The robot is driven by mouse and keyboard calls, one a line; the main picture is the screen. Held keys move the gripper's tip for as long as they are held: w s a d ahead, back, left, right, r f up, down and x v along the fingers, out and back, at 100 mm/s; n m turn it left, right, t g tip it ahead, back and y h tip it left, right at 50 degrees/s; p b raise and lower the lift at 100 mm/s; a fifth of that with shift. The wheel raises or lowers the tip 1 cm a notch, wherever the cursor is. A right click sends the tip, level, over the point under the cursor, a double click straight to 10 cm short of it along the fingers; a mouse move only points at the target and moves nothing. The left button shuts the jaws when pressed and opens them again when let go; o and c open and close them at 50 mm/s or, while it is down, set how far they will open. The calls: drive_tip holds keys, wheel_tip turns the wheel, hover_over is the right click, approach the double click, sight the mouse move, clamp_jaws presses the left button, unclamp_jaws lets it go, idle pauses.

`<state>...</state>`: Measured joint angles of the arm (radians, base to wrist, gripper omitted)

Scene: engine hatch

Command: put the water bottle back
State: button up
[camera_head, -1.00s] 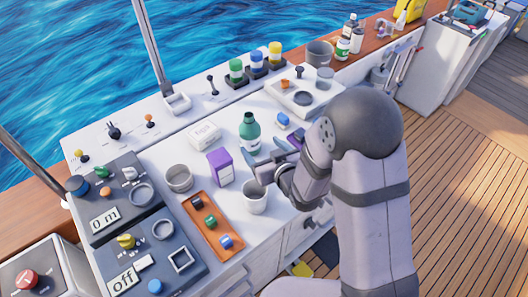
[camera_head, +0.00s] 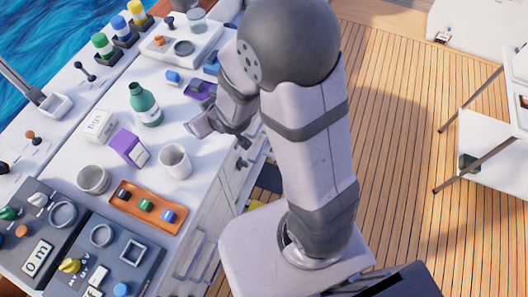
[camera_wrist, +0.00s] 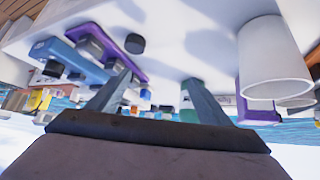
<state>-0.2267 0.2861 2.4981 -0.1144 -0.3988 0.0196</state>
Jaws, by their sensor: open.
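A teal-green bottle with a dark cap and a pale label (camera_head: 145,108) stands upright on the white counter, between the white box and my gripper. My gripper (camera_head: 198,117) is open and empty, a little above the counter to the right of the bottle and apart from it. In the wrist view, which is upside down, the two fingers (camera_wrist: 158,82) are spread with nothing held between them. A teal patch, likely the bottle (camera_wrist: 189,116), shows partly behind the right finger.
A white cup (camera_head: 174,162) stands close below my gripper, with a purple box (camera_head: 128,148) beside it. An orange tray (camera_head: 122,201), grey pot (camera_head: 94,180) and white box (camera_head: 98,125) lie farther left. Colored bottles sit in dark holders (camera_head: 124,37) at the back.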

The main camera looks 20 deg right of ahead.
drive_tip(key=s+d+r+m+g+h, duration=0.1)
drive_tip(key=s+d+g, duration=0.3)
drive_tip(key=s, duration=0.5)
drive_tip(key=s+d+r+m+g+h, duration=0.1)
drive_tip(key=s+d+g, duration=0.3)
drive_tip(key=s, duration=0.6)
drive_tip(key=d+m, duration=0.1)
drive_tip(key=d, duration=0.1)
drive_tip(key=shift+s+d+r+m+h, duration=0.15)
drive_tip(key=shift+s+d+m+h, duration=0.15)
drive_tip(key=shift+d+m, duration=0.1)
